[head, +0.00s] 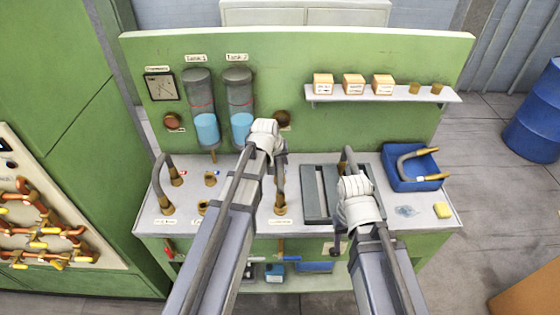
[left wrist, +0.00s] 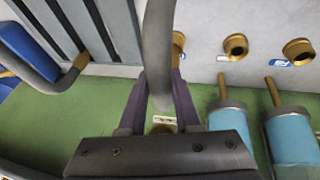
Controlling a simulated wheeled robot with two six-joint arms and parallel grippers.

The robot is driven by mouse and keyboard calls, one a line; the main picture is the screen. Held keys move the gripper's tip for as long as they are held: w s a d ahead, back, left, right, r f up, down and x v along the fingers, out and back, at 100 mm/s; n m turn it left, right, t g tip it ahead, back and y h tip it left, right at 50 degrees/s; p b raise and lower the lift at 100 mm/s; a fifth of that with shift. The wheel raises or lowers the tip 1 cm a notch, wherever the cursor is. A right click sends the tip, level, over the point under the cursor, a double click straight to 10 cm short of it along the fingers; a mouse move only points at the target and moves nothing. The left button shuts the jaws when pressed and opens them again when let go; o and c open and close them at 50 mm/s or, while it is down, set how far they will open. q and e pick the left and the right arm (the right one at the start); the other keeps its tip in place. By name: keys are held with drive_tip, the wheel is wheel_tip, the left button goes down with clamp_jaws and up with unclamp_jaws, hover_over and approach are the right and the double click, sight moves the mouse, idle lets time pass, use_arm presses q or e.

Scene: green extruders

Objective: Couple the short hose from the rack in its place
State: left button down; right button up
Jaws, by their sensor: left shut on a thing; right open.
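My left gripper (head: 268,150) is shut on a short grey hose (head: 280,178); in the left wrist view the hose (left wrist: 159,50) stands between the fingers. Its front end reaches down to the brass fitting (head: 280,208) on the bench; I cannot tell whether it is seated. The rear end is hidden by the gripper. The slotted dark rack (head: 315,195) is right of it, also in the left wrist view (left wrist: 98,30). My right gripper (head: 352,190) is open over the rack, in front of another grey hose (head: 346,157). Brass ports (head: 211,179) (head: 203,206) stand left of the held hose.
A bent hose (head: 158,168) stands at the bench's left. A blue bin (head: 394,178) with a hose in it and a yellow sponge (head: 442,210) are at the right. Two tanks (head: 199,95) (head: 238,92) and a shelf (head: 410,95) are on the green back panel.

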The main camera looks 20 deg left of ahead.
use_arm(q)
drive_tip(key=shift+f+b, duration=0.55)
drive_tip(key=shift+f, duration=0.05)
drive_tip(key=c, duration=0.5)
unclamp_jaws()
drive_tip(key=p+v, duration=0.7)
drive_tip(key=v, duration=0.1)
drive_tip(key=shift+w, duration=0.1)
